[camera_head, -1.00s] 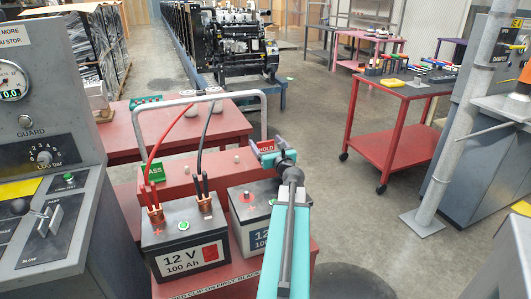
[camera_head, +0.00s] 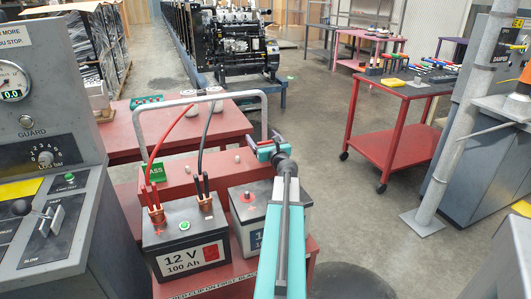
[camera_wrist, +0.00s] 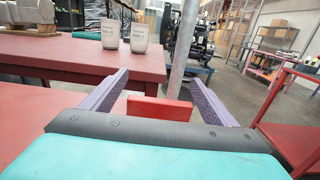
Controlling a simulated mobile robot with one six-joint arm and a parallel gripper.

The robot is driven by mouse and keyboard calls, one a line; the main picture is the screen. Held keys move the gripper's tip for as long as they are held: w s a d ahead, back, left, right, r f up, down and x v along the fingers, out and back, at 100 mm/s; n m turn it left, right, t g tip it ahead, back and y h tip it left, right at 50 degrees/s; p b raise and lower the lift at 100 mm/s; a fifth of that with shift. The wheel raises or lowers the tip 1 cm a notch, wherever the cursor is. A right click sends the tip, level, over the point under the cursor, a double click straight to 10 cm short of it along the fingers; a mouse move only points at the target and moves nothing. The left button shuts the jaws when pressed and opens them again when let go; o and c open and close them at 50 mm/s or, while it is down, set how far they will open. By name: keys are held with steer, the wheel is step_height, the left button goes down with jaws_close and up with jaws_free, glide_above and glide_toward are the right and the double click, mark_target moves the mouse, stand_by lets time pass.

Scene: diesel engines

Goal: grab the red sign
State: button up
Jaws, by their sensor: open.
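The red sign (camera_wrist: 160,109) shows in the wrist view as a plain red plate standing between the two purple fingers of my gripper (camera_wrist: 152,90). The fingers are open, with a gap visible on the sign's left; I cannot tell whether either finger touches it. In the head view my gripper (camera_head: 265,148) is at the right end of the red shelf behind the batteries, and it hides the sign there. A green PASS sign (camera_head: 152,174) stands at the shelf's left end.
Two 12 V batteries (camera_head: 186,237) stand in front of the shelf, with red and black cables running up to a grey tube frame (camera_head: 203,97). A red table (camera_head: 165,148) with two pale cups is behind. A grey console (camera_head: 45,135) stands left. A red cart (camera_head: 388,150) stands right.

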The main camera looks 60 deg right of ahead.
steer(key=c, duration=1.1)
steer(key=shift+r, duration=0.15)
